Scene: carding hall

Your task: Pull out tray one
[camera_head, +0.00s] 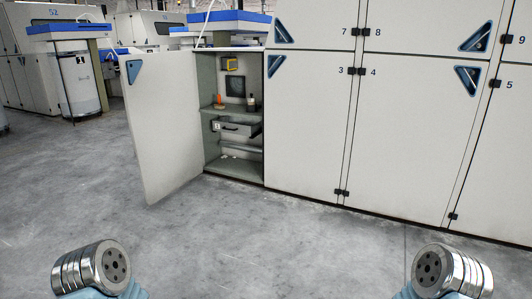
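A grey tray (237,129) with a dark handle and a small white label, which seems to read 1, sits inside an open cabinet (233,171) at the centre left. The tray is below a shelf and appears to stick out a little from the cabinet's inside. The cabinet's white door (164,130) stands swung open to the left. Only round metal parts of my two arms show at the bottom left and bottom right, well short of the cabinet. Neither gripper is in view.
On the shelf above the tray are an orange item (219,101) and a dark bottle (251,104). Closed white numbered panels (408,130) run to the right. Machines and a white can (81,83) stand at the back left. The grey concrete floor (265,245) ahead is clear.

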